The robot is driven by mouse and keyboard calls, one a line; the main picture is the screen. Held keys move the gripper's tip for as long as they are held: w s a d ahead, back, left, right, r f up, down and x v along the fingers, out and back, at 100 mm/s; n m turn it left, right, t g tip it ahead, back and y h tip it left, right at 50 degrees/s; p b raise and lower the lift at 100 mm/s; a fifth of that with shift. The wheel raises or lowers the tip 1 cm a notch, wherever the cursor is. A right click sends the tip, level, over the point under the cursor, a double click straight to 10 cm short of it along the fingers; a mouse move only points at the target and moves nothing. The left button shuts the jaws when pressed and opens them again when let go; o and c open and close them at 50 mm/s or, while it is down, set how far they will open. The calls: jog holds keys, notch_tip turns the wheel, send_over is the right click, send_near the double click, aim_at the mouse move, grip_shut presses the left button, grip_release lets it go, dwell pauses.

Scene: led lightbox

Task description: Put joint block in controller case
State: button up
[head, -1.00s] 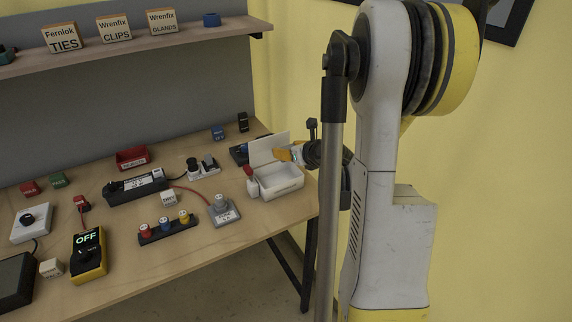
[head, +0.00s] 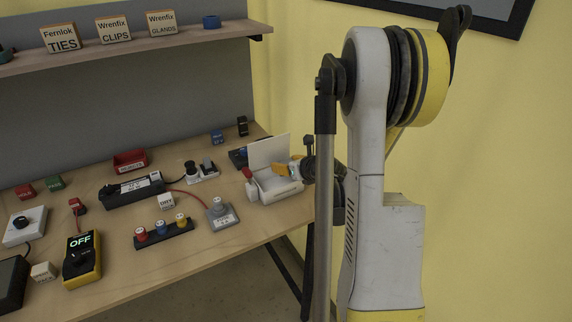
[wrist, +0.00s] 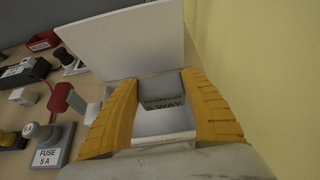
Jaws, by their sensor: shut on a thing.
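The controller case (head: 275,190) is a white open box near the table's right end, its lid (head: 268,151) standing up at the back. The wrist view shows the case (wrist: 165,140) and lid (wrist: 130,42) ahead of my gripper. My gripper (head: 287,168) has orange fingers and is at the case, over its opening. In the wrist view my gripper (wrist: 160,92) is shut on the small joint block (wrist: 164,104), which carries dark lettering ending in "WAY". I cannot tell whether the block touches the case floor. The fingers hide the case's sides.
A red-topped piece (head: 250,186) stands at the case's left. A yellow wall rises close on the right. Bare table lies in front of the fuse holder.

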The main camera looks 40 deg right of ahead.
jog(key=shift+f, duration=0.3)
jog(key=o, duration=1.1)
jog(key=shift+r, duration=0.1)
jog(key=shift+o, duration=0.2)
